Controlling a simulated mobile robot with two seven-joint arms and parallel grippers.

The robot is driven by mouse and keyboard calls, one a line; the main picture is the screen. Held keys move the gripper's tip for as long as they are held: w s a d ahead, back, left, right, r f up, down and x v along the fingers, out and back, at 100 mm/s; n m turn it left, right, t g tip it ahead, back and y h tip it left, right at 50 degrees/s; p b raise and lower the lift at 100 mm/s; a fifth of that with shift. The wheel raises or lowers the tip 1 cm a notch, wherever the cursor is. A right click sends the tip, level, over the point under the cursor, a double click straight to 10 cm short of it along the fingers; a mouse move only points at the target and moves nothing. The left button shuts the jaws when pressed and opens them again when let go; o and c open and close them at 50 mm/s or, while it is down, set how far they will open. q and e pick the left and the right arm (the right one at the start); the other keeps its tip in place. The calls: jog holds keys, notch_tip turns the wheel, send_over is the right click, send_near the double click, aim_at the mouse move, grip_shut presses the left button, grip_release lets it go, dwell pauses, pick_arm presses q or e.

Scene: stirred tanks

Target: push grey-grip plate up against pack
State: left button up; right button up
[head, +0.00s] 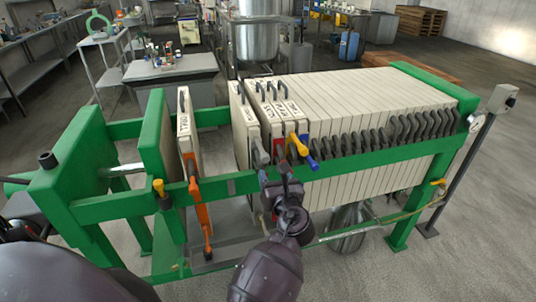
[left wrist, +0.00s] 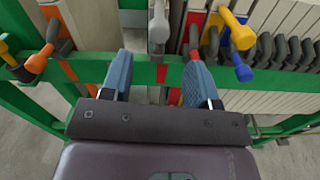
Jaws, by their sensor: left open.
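The grey-grip plate (head: 241,115) is a pale upright plate hanging in the green press frame, just left of the pack (head: 345,110). I cannot tell whether it touches the pack. Its grey grip (head: 260,153) sticks out over the near green rail and shows in the left wrist view (left wrist: 158,30). My left gripper (head: 283,178) is open and empty at the near rail, close to the grips. In the left wrist view its two blue fingers (left wrist: 158,62) point toward the rail, with the grey grip ahead between them. My right gripper is out of view.
Red, yellow (head: 298,142) and blue grips crowd just right of the grey one; the red tip is near my right finger in the wrist view. An orange-grip plate (head: 186,135) hangs apart at left, with open space between. The green rail (head: 350,160) runs under the grips.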

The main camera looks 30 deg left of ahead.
aim_at(263, 151)
pick_arm(q)
jog(key=shift+m, duration=0.5)
jog(key=x, duration=1.1)
jog(key=shift+s, duration=0.1)
grip_shut()
